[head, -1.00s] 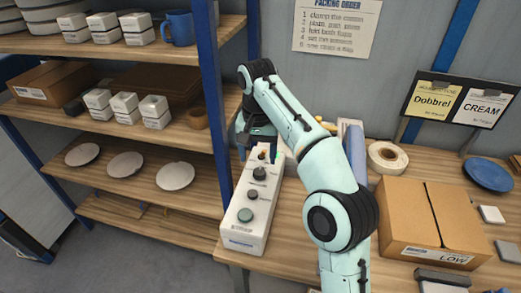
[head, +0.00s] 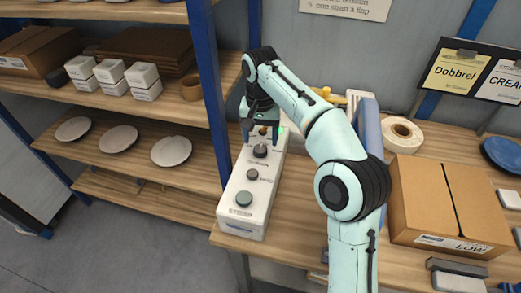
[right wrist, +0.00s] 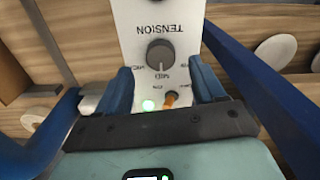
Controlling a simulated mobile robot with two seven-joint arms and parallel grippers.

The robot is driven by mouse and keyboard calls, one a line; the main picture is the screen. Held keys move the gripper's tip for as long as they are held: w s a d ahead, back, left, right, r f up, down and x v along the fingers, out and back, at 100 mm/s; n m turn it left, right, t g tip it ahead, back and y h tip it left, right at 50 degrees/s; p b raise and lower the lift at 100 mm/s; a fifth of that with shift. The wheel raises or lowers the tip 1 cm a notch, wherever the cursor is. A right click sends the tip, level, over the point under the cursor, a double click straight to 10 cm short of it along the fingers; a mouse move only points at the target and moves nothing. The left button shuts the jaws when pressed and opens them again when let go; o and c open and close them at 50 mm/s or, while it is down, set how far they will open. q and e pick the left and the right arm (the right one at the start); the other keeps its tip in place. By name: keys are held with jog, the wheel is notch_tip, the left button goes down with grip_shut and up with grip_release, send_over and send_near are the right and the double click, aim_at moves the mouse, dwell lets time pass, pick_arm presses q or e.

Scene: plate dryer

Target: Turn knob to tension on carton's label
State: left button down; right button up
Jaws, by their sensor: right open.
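The white control box (head: 234,217) stands on the wooden table in the head view. Its dark tension knob (head: 260,151) is the rearmost of its round controls. In the right wrist view the knob (right wrist: 160,55) sits beside the word TENSION, with MID printed on its near side; I cannot clearly read its pointer. My right gripper (head: 262,128) is above the rear of the box. In the wrist view its blue fingers (right wrist: 162,74) are open and empty, tips spread just short of the knob. My left gripper is out of view.
Two more round controls, one dark (head: 252,174) and one greenish (head: 244,198), are nearer the box's front. A blue post (head: 215,110) stands close to its left.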

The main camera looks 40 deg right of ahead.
aim_at(260, 148)
jog(key=shift+f+b, duration=0.45)
jog(key=shift+f, duration=1.55)
jog(key=c, duration=1.1)
jog(key=shift+o, duration=0.2)
